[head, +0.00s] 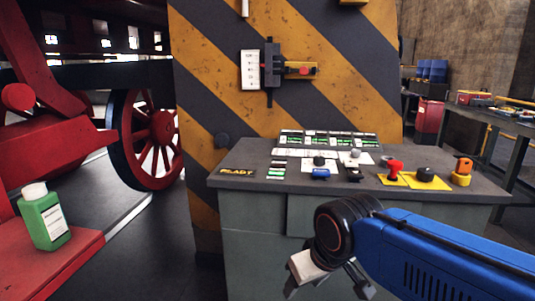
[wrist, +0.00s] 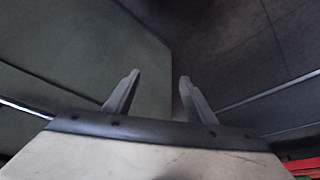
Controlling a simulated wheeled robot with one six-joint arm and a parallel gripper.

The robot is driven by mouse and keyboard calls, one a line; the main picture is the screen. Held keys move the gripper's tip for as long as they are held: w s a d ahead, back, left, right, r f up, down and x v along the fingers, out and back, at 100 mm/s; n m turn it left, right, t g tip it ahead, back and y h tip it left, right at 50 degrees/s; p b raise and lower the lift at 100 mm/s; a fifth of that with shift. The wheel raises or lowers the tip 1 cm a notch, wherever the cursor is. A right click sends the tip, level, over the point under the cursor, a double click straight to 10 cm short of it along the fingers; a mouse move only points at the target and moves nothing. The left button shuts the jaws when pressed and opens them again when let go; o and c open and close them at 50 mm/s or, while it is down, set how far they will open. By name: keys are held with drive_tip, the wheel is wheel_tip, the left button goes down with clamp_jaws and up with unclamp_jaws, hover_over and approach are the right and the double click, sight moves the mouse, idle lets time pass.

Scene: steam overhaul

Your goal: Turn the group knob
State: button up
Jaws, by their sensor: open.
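A grey control console (head: 240,180) stands in the head view's centre with several knobs and levers on its sloped top. They include a blue knob (head: 320,174), a dark knob (head: 354,174), a red handle (head: 395,169), a black round knob (head: 425,174) on a yellow plate and an orange control (head: 462,168). The labels are too small to tell which is the group knob. My gripper (wrist: 160,78) is open and empty in the wrist view, over the dark floor and a grey-green panel. In the head view my arm's end is low in front of the console, apart from the controls.
A green bottle (head: 44,217) stands on a red ledge at the left, near a red wheel (head: 152,145). A workbench (head: 502,122) stands at the right. Dark floor lies left of the console.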

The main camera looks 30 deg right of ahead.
drive_tip(key=w+d+r+m+g, duration=0.1)
drive_tip(key=w+d+r+m, duration=0.1)
drive_tip(key=w+r, duration=0.4)
drive_tip(key=w+d+r+m, duration=0.15)
drive_tip(key=w+r, duration=0.25)
drive_tip(key=r, duration=0.4)
wheel_tip(320, 180, up, 22)
drive_tip(key=f+m+g, duration=0.1)
drive_tip(key=m+g, duration=0.3)
drive_tip(key=m, duration=0.5)
hover_over(320, 157)
drive_tip(key=shift+n, duration=0.25)
wheel_tip(320, 157, down, 17)
drive_tip(key=shift+a+r, duration=0.1)
drive_tip(key=shift+r, duration=0.05)
drive_tip(key=shift+c, duration=0.6)
drive_tip(key=c, duration=0.9)
